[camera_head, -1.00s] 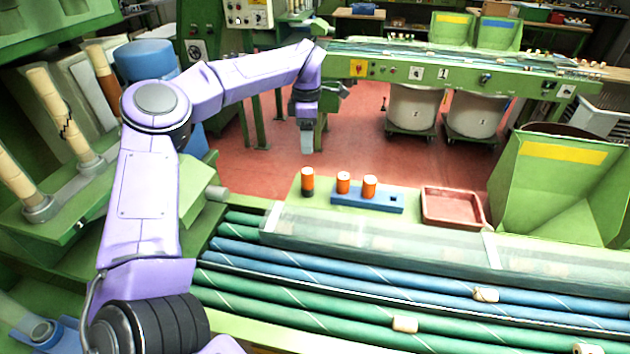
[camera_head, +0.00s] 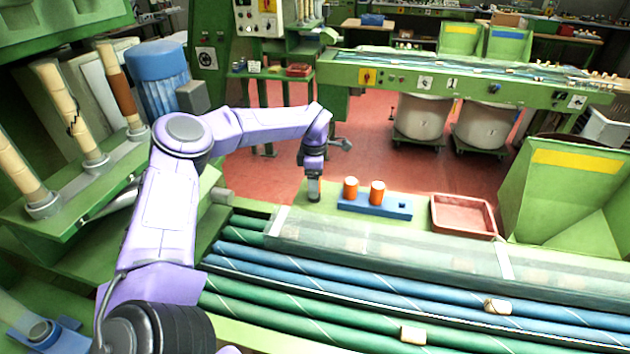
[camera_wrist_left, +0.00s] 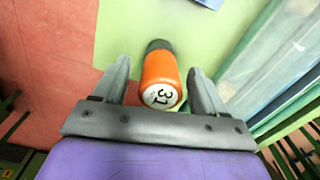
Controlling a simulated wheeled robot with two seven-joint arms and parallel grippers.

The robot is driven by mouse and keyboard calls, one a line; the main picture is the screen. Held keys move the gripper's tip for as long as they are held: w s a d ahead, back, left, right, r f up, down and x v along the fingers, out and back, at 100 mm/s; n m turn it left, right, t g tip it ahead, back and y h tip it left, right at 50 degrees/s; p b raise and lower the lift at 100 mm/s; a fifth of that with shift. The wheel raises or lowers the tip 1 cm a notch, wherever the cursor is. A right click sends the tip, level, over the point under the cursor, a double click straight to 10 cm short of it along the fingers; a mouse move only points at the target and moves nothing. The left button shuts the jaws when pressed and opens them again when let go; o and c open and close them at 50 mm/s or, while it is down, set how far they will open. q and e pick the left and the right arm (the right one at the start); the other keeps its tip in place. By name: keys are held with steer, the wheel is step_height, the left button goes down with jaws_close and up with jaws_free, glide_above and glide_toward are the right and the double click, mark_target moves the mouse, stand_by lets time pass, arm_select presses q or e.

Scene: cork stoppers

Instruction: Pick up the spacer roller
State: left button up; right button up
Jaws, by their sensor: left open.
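An orange roller (camera_wrist_left: 160,78) with a dark lower end and a white top marked with dark digits stands on the green surface in the left wrist view. It shows between the two grey fingers, which are spread apart on either side of it. No closed grip on it shows. In the head view my left gripper (camera_head: 314,188) points down over the same spot and largely hides this roller. Two similar orange rollers, a left one (camera_head: 350,187) and a right one (camera_head: 377,192), stand in a blue holder (camera_head: 398,210). My right gripper is not in view.
The blue holder is just right of my left gripper, with a red tray (camera_head: 463,216) beyond it. A clear cover (camera_head: 380,249) runs along the front, over blue and green conveyor rolls. A green bin (camera_head: 565,195) stands at the right.

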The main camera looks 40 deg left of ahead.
arm_select(q)
steer(key=shift+f, duration=0.45)
steer(key=c, duration=1.2)
steer(key=shift+o, duration=0.2)
steer(key=shift+r, duration=0.1)
